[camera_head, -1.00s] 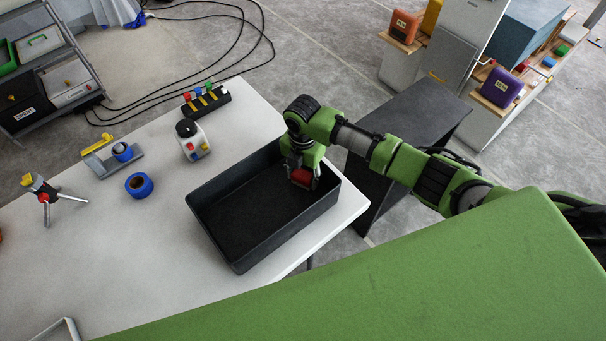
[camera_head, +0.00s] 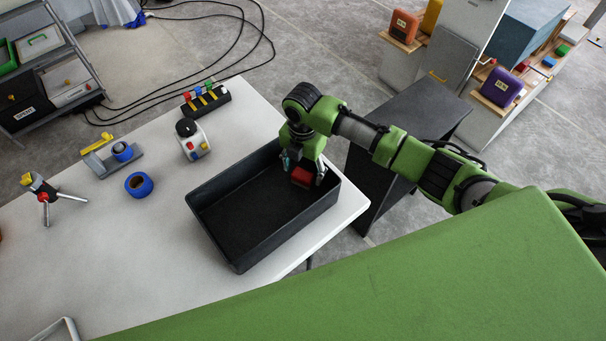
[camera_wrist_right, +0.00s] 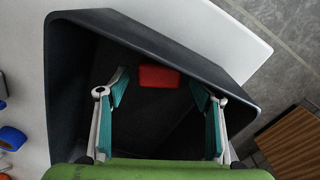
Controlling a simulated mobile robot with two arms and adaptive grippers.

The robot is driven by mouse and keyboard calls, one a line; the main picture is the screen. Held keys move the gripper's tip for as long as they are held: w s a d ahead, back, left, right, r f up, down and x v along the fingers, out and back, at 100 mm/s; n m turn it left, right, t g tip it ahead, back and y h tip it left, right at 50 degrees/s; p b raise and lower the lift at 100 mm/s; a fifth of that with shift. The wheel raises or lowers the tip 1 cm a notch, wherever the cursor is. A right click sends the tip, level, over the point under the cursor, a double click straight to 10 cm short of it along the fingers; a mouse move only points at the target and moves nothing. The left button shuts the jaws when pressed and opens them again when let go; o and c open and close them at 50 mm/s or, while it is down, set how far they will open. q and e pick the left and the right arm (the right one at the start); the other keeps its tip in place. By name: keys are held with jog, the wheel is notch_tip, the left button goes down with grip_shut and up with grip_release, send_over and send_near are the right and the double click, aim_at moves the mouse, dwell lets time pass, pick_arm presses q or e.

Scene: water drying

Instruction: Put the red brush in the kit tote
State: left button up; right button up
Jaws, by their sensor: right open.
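The kit tote (camera_head: 216,233) is a black open box on the white table; its wall also shows in the right wrist view (camera_wrist_right: 62,90). The red brush (camera_head: 301,177) is a red block inside the tote near its far right end. In the right wrist view the brush (camera_wrist_right: 159,77) lies beyond and between the open fingers, apart from both. My right gripper (camera_head: 304,172) is open over the tote's right end; its teal-padded fingers (camera_wrist_right: 160,92) stand wide apart. My left gripper is not in view.
A white device with a black knob (camera_head: 191,140), a blue tape roll (camera_head: 139,185), a tape dispenser (camera_head: 118,158) and a small tripod (camera_head: 48,193) stand left of the tote. A black strip with coloured knobs (camera_head: 205,100) lies at the back. The front left table is mostly clear.

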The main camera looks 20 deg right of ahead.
aim_at(303, 174)
notch_tip(303, 174, up, 9)
jog(key=shift+b, duration=0.45)
dwell(0.3)
